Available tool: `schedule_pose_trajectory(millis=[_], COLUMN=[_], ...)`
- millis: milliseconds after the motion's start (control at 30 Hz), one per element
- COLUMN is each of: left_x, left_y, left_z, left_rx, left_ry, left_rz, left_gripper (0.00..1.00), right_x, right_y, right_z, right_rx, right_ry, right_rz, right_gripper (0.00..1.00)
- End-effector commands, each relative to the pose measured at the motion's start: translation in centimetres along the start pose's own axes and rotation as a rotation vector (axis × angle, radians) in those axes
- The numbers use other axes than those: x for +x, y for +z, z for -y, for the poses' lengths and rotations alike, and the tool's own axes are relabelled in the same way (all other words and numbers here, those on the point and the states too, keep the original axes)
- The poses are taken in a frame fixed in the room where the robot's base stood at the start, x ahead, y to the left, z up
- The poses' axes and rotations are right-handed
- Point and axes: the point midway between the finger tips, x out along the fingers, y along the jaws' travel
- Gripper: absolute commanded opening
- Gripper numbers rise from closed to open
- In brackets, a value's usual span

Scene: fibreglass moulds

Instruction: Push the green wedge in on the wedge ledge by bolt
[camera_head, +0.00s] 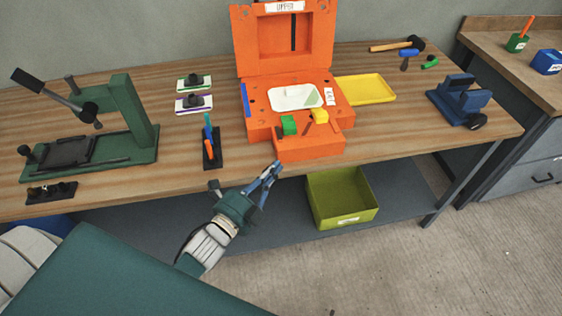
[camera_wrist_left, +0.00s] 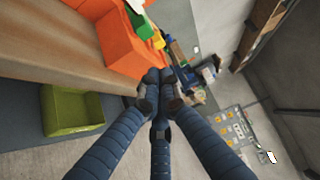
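The green wedge (camera_head: 289,125) sits on the front ledge of the orange mould (camera_head: 310,148), left of a yellow block (camera_head: 320,116). In the left wrist view the green wedge (camera_wrist_left: 143,28) and yellow block (camera_wrist_left: 158,41) show at the top, beyond the orange mould (camera_wrist_left: 125,50). My left gripper (camera_head: 276,166) is in front of the table edge, just below and left of the mould's front, apart from the wedge. In the left wrist view its finger tips (camera_wrist_left: 160,76) are together with nothing seen between them. The bolt is too small to make out. My right gripper is not in view.
A green press (camera_head: 130,115) stands at the left. A black rack with coloured tools (camera_head: 211,150) is left of the mould. A yellow tray (camera_head: 367,89) and blue vise (camera_head: 460,100) are to the right. A green bin (camera_head: 342,200) stands below the table.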

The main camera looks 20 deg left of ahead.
Motion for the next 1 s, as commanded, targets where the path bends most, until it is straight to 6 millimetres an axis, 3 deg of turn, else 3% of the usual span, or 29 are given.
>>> schedule_pose_trajectory(millis=[267,467,900,1000], left_x=[-0.3,0.9,9.8,10.9], left_y=[-2.0,-1.9,-1.2,0.1], left_z=[-0.3,0.6,0.8,0.7], left_rx=[-0.003,0.003,0.000,0.004], left_ry=[-0.005,-0.002,-0.003,-0.001], left_rz=[0.069,0.085,0.085,0.085], left_gripper=[0.00,0.00,0.00,0.00], right_x=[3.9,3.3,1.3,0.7], right_y=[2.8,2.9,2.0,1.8], right_z=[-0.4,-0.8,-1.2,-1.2], right_rx=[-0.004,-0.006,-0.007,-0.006], right_ry=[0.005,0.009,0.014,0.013], right_rz=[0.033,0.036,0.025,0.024], right_gripper=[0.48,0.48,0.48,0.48])
